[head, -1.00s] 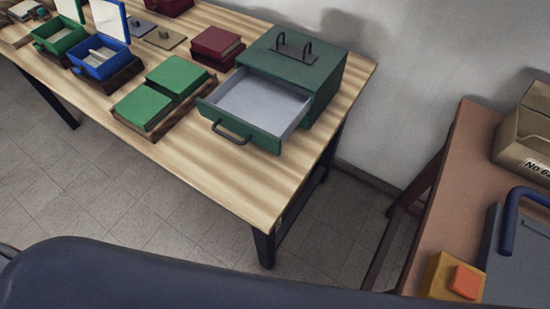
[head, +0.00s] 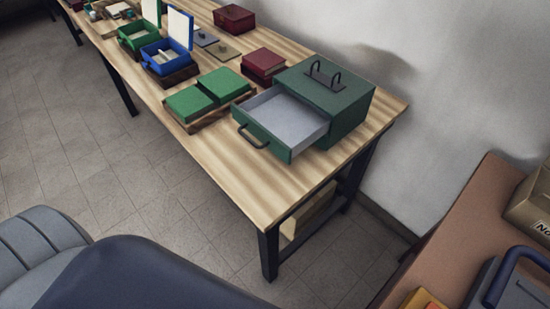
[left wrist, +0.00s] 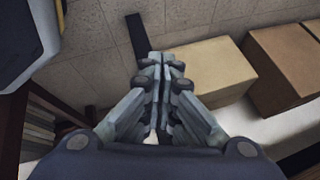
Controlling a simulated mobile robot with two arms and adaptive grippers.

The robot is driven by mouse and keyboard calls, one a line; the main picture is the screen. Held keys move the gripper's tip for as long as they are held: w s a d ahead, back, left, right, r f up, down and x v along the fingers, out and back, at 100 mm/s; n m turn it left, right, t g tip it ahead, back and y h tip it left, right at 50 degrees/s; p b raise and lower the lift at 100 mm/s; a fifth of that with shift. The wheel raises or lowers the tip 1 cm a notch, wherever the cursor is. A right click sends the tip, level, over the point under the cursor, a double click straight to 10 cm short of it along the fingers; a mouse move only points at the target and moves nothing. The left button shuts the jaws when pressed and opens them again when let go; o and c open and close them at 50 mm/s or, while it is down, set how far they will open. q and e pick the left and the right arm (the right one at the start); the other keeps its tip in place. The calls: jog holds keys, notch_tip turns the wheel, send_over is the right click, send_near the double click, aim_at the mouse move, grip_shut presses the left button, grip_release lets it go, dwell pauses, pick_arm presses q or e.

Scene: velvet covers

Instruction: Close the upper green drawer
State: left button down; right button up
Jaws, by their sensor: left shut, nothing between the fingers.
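The green drawer box (head: 349,107) stands on the near right end of the wooden table in the head view. Its drawer (head: 280,118) is pulled well out toward the table's front edge, empty inside, with a dark handle (head: 253,136) on its front. Neither gripper shows in the head view.
A brown table (head: 450,235) with a cardboard box (head: 530,205) stands at right.

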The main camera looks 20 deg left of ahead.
aim_at(280, 153)
pick_arm(q)
jog(key=w+r+m+t+h+p, duration=0.1)
jog(key=w+r+m+t, duration=0.2)
jog(key=r, duration=0.8)
jog(key=w+r+m+t+h+p, duration=0.1)
jog(key=w+r+m, duration=0.3)
jog(key=r, duration=0.8)
jog(key=w+r+m+t+h+p, duration=0.2)
jog(key=w+r+m+t, duration=0.2)
jog(key=r, duration=0.8)
jog(key=shift+w+a+r+t+p, duration=0.1)
jog(key=shift+w+a+t+p, duration=0.1)
jog(key=shift+w, duration=0.45)
jog(key=shift+w+a+t+p, duration=0.1)
jog(key=shift+w+p, duration=0.05)
jog(key=shift+w, duration=0.5)
notch_tip(280, 153, up, 10)
jog(key=d+m+t+h, duration=0.1)
jog(key=d+m+h, duration=0.2)
jog(key=m, duration=0.2)
jog(key=p+x, duration=0.4)
jog(key=x, duration=0.9)
jog(key=shift+w+a+r, duration=0.1)
jog(key=shift+a+r, duration=0.1)
jog(key=shift+r, duration=0.05)
jog(key=shift+w+d+f+p, duration=0.1)
jog(key=shift+w+d+p, duration=0.2)
jog(key=shift+w, duration=0.25)
